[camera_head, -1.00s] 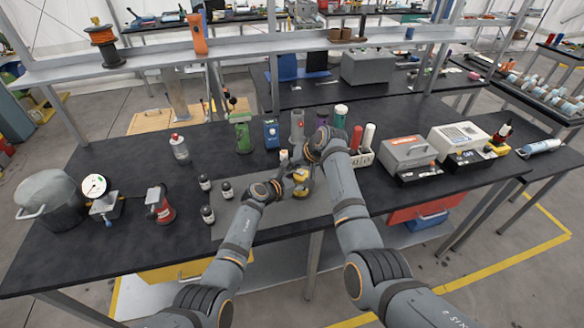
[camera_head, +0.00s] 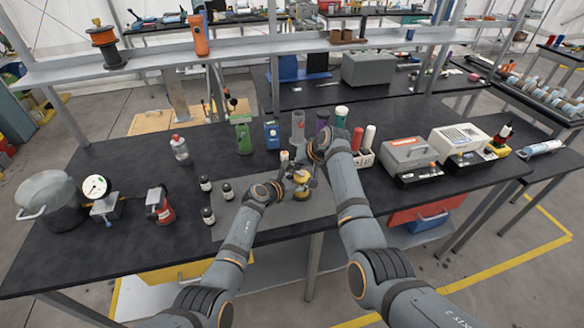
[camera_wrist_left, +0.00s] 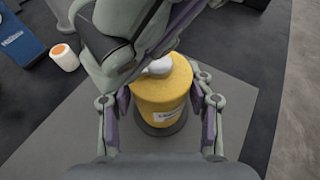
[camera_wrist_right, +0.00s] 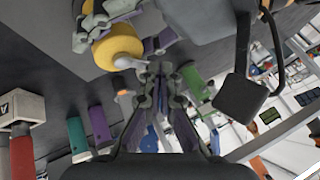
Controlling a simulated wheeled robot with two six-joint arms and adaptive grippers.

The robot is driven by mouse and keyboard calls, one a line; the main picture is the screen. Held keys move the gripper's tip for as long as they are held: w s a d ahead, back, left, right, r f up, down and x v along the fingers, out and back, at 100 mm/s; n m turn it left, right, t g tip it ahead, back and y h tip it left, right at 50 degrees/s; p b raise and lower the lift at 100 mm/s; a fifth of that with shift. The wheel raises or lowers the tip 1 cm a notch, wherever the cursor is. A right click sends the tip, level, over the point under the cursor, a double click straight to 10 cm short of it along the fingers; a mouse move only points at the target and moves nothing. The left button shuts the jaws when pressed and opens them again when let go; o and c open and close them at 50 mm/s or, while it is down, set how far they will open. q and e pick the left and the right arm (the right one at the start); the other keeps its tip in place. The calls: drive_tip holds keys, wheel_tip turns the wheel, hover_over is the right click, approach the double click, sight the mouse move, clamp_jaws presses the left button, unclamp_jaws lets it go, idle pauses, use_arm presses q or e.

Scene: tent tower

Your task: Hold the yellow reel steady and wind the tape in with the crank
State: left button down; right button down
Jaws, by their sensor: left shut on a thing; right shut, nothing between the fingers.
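The yellow reel (camera_head: 300,178) stands on a grey mat (camera_head: 237,222) near the middle of the bench. My left gripper (camera_wrist_left: 160,104) is shut on the reel, one finger on each side of it in the left wrist view. A pale crank with a rounded end (camera_wrist_left: 160,65) shows on the reel's top, partly hidden by my right gripper. The crank also shows in the right wrist view (camera_wrist_right: 126,62). My right gripper (camera_wrist_right: 158,85) is shut and empty, close beside the crank end. The tape cannot be made out.
A white holder with red and white cylinders (camera_head: 363,158) stands close right of my right gripper. A green device (camera_head: 242,136) and a blue box (camera_head: 271,134) stand behind. The mat's front is clear.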

drive_tip(key=shift+w+d, duration=0.15)
drive_tip(key=shift+d, duration=0.1)
drive_tip(key=v, duration=1.2)
drive_tip(key=c, duration=2)
unclamp_jaws()
drive_tip(key=shift+o, duration=1.4)
drive_tip(key=shift+a+f, duration=0.2)
drive_tip(key=shift+f, duration=0.2)
drive_tip(key=o, duration=0.4)
drive_tip(key=f+m+y, duration=0.1)
drive_tip(key=a+f+m+y, duration=0.1)
drive_tip(key=m, duration=0.1)
drive_tip(key=a+f+m+y, duration=0.1)
drive_tip(key=shift+a+f+m+t, duration=0.15)
drive_tip(key=shift+f+m+t, duration=0.05)
drive_tip(key=shift+m+t, duration=0.2)
drive_tip(key=s+d+f+m+t+y, duration=0.1)
drive_tip(key=d+f+m+t+y, duration=0.2)
drive_tip(key=m, duration=0.9)
drive_tip(key=s+d+f+m+t, duration=0.2)
drive_tip(key=f+m+t, duration=0.3)
drive_tip(key=m, duration=0.7)
drive_tip(key=x, duration=1.2)
drive_tip(key=shift+w+a+r, duration=0.1)
drive_tip(key=shift+w+r, duration=0.1)
drive_tip(key=shift+r, duration=0.1)
drive_tip(key=shift+c, duration=0.3)
